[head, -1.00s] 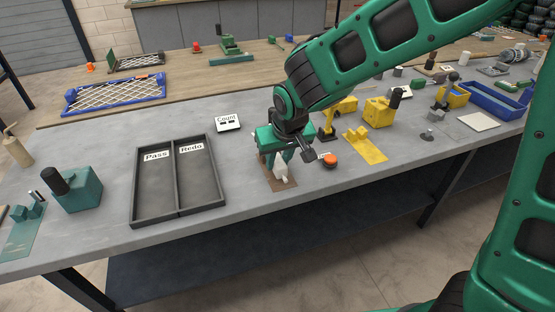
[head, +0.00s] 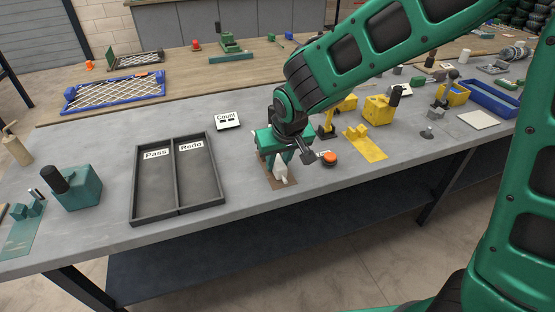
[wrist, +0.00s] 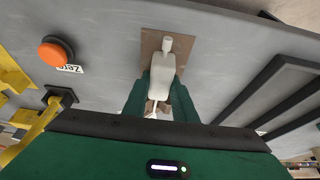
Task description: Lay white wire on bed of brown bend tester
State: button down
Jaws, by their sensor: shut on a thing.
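The brown bend tester's flat brown base (head: 290,184) lies near the front edge of the grey bench; it also shows in the wrist view (wrist: 150,42). A pale white body with a small knob (wrist: 166,72) stands over this base and shows in the head view too (head: 281,172). My green gripper (wrist: 158,104) is right above the base, its fingers on both sides of the white body. A thin white piece (wrist: 152,112), seemingly the white wire, shows between the fingers. The hand hides much of the tester, and I cannot tell whether the wire touches the bed.
An orange button (head: 330,158) is just right of the gripper. A yellow bend tester (head: 365,143) stands farther right. Black Pass and Redo trays (head: 178,212) are to the left, with a teal tester (head: 80,190) beyond. A Count sign (head: 227,121) is behind. Bare bench separates the trays and gripper.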

jog(key=c, duration=1.4)
grip_release()
jog(key=shift+o, duration=0.2)
jog(key=v, duration=1)
jog(key=shift+r, duration=0.25)
jog(key=shift+s+d, duration=0.1)
jog(key=shift+d, duration=0.05)
